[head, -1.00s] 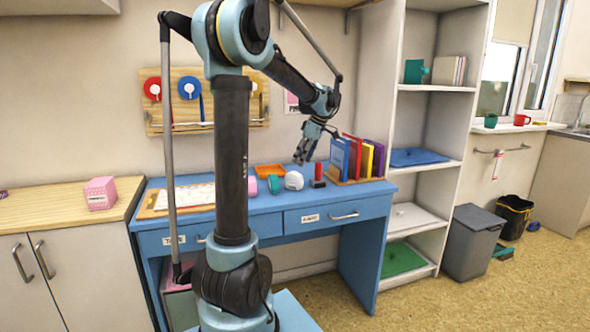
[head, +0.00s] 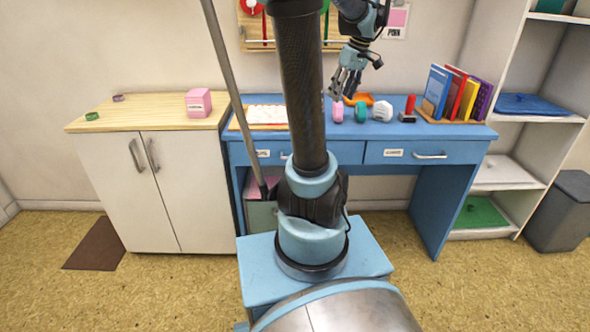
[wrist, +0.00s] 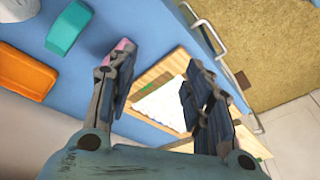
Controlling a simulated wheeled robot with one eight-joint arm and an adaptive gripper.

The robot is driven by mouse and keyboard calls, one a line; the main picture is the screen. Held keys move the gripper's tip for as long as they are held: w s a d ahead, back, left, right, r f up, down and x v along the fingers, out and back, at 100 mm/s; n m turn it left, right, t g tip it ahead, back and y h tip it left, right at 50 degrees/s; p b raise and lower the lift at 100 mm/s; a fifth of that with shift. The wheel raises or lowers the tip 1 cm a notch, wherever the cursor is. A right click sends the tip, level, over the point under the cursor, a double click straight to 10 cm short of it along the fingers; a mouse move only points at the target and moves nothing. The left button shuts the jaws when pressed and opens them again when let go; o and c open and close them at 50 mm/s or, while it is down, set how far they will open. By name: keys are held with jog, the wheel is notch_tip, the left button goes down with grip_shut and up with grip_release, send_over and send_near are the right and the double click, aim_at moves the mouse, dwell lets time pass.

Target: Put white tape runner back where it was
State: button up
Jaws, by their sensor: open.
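A white rounded object (head: 382,111), which looks like the white tape runner, rests on the blue desk (head: 345,152) beside a teal one (head: 361,112) and a pink one (head: 337,112). In the wrist view a white object (wrist: 18,70) is cut off at the left edge, with the teal one (wrist: 68,28) next to it. The pink one (wrist: 125,45) shows partly behind a finger. My gripper (head: 344,92) is open and empty above the desk, over the pink and teal objects. Its spread fingers also show in the wrist view (wrist: 160,62).
An orange tray (head: 357,99) lies behind the small objects. A red and black stamp-like item (head: 408,110) and a book rack (head: 453,119) stand to the right. A clipboard (head: 240,126) lies left. A pink box (head: 198,102) sits on the cabinet. Shelves stand right.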

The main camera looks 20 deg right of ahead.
jog(key=s+a+f+m+h, duration=0.1)
jog(key=s+a+f+m, duration=0.1)
jog(key=s+a+f, duration=0.6)
jog(key=s+a+f+m, duration=0.1)
jog(key=s+a+f, duration=0.7)
jog(key=a, duration=0.5)
jog(key=shift+s+a+f+m+h, duration=0.15)
jog(key=shift+s+f+m+h, duration=0.25)
jog(key=shift+s, duration=0.55)
